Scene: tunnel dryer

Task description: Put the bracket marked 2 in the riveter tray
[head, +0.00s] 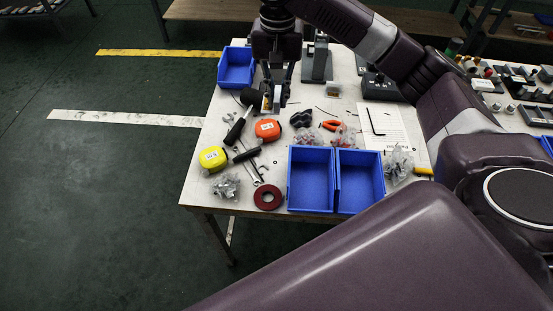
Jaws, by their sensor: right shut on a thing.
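My right gripper (276,98) hangs over the back left of the table, pointing down. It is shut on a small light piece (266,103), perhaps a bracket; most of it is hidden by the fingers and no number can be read. A blue tray (236,82) is at the table's back left corner, left of the gripper. Two more blue trays, the left one (311,208) and the right one (361,209), stand side by side at the front and look empty. I cannot tell which tray is the riveter's. My left gripper is not in view.
On the table (197,190) lie a yellow tape measure (212,158), an orange tape measure (267,130), a hammer (239,124), a dark red ring (268,197) and bagged parts (226,187).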

